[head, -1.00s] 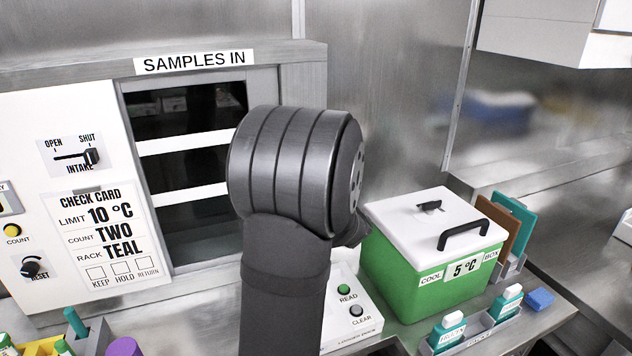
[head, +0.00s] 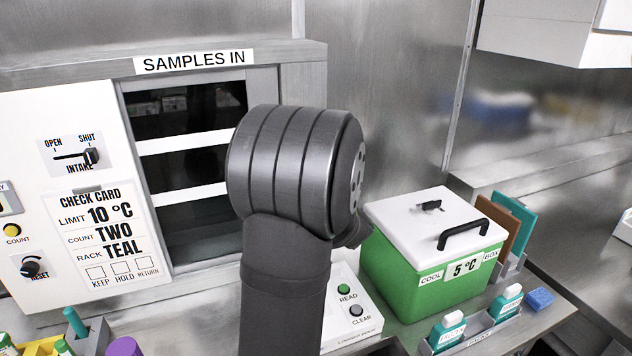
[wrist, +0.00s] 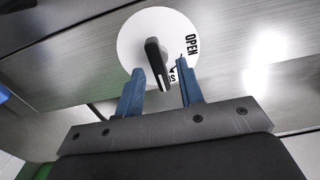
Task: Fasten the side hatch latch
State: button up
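The latch is a black lever handle (wrist: 154,52) on a round white plate (wrist: 132,46), seen in the wrist view. The plate reads OPEN at its right; a second word below is partly covered, with an S showing. The lever's near end points down toward the second word. My gripper (wrist: 161,68) is open, with one blue finger on each side of the lever's lower end. Gaps show between lever and fingers, so it does not look gripped. In the head view the latch and my fingers are hidden behind my arm.
A green cool box (head: 426,262) with a white lid stands right of my arm in the head view. A panel with READ and CLEAR buttons (head: 349,300) lies beside it. The SAMPLES IN hatch (head: 190,150) is behind my arm. Bottles (head: 448,330) stand at the front right.

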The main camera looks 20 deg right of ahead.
jog(key=s, duration=1.7)
jog(key=w, duration=1.7)
jog(key=shift+w, duration=0.25)
